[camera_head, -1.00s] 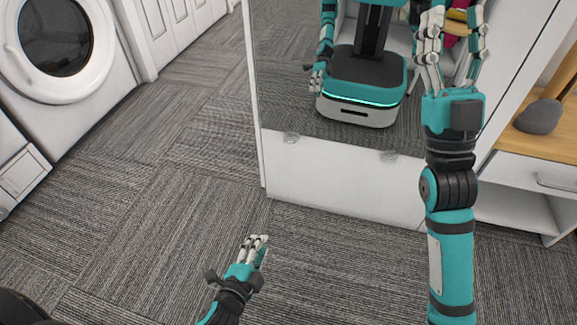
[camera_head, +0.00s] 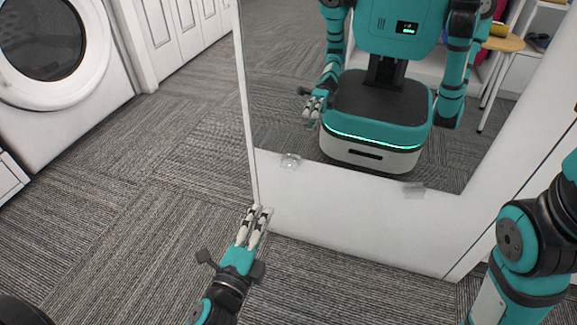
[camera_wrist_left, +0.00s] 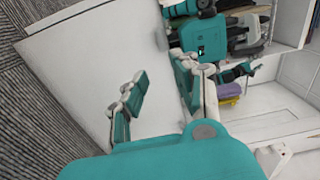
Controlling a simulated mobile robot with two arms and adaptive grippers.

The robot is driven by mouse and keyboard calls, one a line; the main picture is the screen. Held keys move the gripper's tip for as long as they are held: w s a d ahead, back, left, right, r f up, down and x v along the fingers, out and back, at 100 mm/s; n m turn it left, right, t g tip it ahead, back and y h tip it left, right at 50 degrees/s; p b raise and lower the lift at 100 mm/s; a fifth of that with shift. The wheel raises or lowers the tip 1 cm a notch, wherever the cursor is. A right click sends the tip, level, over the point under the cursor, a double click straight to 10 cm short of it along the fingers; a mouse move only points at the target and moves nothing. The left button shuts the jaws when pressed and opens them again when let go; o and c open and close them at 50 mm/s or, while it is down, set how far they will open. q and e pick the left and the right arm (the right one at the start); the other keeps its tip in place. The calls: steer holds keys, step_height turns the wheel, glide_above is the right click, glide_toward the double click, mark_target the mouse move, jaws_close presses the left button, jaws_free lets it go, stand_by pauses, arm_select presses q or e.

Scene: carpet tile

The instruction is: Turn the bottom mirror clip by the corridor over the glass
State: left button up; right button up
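The mirror (camera_head: 285,100) is set in a white panel (camera_head: 340,205). A small, clear clip (camera_head: 290,161) sits at the mirror's bottom edge near its left side, the side by the open floor. Its exact turn is too small to tell. A second clear clip (camera_head: 413,191) sits farther right along the same edge. My left gripper (camera_head: 258,209) is below and left of the left clip, apart from it, with its fingers pointing up. In the left wrist view its fingers (camera_wrist_left: 163,80) are spread and empty before the white panel; no clip can be made out there. My right gripper is out of frame.
My own reflection fills much of the mirror. A white front-loading washer (camera_head: 60,75) stands at the upper left, with white doors (camera_head: 178,28) behind it. Grey carpet tile (camera_head: 125,215) is clear left of the panel. My right arm is at the right edge.

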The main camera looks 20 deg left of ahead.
mark_target(289, 164)
arm_select(q)
steer(key=w, duration=1.5)
steer(key=shift+w+d, duration=0.3)
steer(key=shift+w, duration=0.1)
jaws_close()
